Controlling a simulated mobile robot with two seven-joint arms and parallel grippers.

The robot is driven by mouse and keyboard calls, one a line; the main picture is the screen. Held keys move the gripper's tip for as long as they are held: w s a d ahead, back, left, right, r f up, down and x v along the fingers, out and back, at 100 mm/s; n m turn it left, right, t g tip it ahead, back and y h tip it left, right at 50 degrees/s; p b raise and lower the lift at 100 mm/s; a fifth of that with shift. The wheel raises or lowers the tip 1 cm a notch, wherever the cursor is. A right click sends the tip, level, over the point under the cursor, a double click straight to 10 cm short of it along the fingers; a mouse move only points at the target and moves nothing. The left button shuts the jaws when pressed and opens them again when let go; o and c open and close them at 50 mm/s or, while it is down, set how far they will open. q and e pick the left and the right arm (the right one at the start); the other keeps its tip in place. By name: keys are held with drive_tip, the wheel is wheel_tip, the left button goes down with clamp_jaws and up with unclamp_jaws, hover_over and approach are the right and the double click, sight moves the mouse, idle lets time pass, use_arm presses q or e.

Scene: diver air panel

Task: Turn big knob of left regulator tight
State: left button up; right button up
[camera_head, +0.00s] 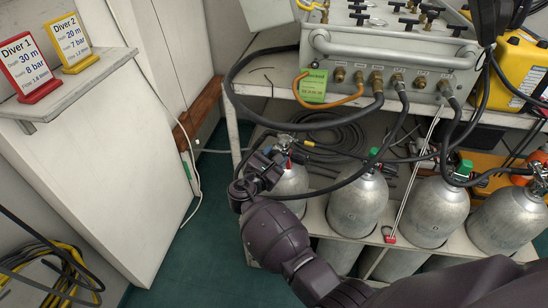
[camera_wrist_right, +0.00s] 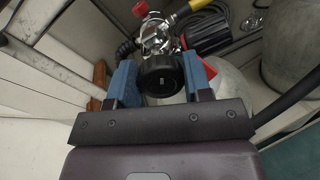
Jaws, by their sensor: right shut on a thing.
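The left regulator's big black knob (camera_wrist_right: 161,75) faces my right wrist camera, with the chrome regulator body (camera_wrist_right: 157,37) behind it. My right gripper (camera_wrist_right: 162,82) has its blue fingers on both sides of this knob and is shut on it. In the head view my right arm comes in from the bottom right and its gripper (camera_head: 264,168) is at the valve of the leftmost grey cylinder (camera_head: 291,187). There the gripper mostly hides the regulator and knob. My left gripper is not in view.
More grey cylinders (camera_head: 357,204) stand to the right on a low shelf (camera_head: 455,246). Black hoses (camera_head: 232,85) hang from the air panel (camera_head: 388,50) above. A white cabinet (camera_head: 103,160) with two diver signs (camera_head: 75,43) stands left, with open green floor between.

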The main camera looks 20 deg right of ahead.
drive_tip(key=shift+m, duration=0.6)
drive_tip(key=o, duration=0.9)
drive_tip(key=p+v, duration=0.1)
drive_tip(key=v, duration=0.9)
drive_tip(key=shift+s+a, duration=0.25)
drive_tip(key=shift+a, duration=0.05)
